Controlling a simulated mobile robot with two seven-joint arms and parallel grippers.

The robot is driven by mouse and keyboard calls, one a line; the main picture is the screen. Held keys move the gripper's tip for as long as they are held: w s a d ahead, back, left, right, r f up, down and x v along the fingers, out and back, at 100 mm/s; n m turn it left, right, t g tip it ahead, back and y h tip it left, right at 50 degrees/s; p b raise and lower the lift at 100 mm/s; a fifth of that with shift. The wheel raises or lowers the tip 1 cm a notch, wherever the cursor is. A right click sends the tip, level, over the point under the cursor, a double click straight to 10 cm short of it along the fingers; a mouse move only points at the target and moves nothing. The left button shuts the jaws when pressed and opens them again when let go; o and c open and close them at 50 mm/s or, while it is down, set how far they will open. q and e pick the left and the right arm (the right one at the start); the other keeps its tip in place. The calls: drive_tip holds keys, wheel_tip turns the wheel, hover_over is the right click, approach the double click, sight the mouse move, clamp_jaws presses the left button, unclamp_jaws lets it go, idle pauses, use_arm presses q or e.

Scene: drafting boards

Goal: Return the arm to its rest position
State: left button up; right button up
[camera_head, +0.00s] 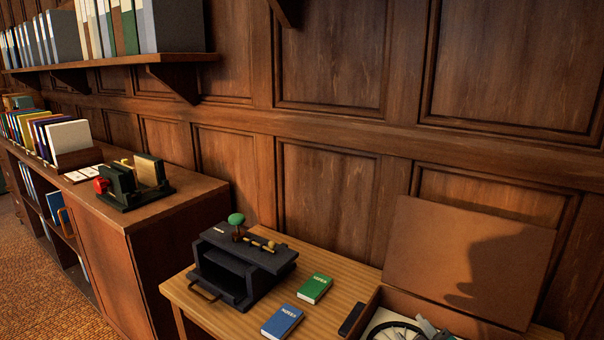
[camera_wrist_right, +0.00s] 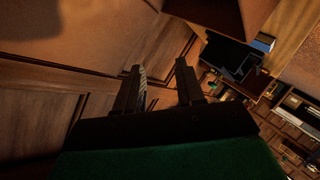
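My right gripper (camera_wrist_right: 158,66) shows clearly in the wrist view. Its two dark fingers stand apart with nothing between them, and wood panelling shows behind the gap. It points toward the wall, away from the table items. In the head view I cannot clearly make out the right gripper; a dark shadow falls on the raised brown lid (camera_head: 445,255) at the right. My left gripper is not in view.
A wooden table (camera_head: 235,322) holds a black open-fronted box (camera_head: 240,268), a green notebook (camera_head: 314,288) and a blue notebook (camera_head: 282,321). An open case with pale items stands at the lower right. A cabinet (camera_head: 170,240) and wall shelf (camera_head: 110,64) are at the left.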

drive_tip(key=s+d+f+m+g, duration=0.1)
drive_tip(key=s+f+m+g, duration=0.3)
drive_tip(key=s, duration=0.8)
drive_tip(key=s+d+f+m+g, duration=0.1)
drive_tip(key=s+f+m+g, duration=0.2)
drive_tip(key=s+f+g, duration=0.6)
drive_tip(key=w+a+f+n+t+y, duration=0.1)
drive_tip(key=w+a+f+t, duration=0.2)
drive_tip(key=t, duration=0.6)
drive_tip(key=shift+w+f+y, duration=0.4)
drive_tip(key=shift+w+f, duration=0.75)
drive_tip(key=shift+f, duration=0.6)
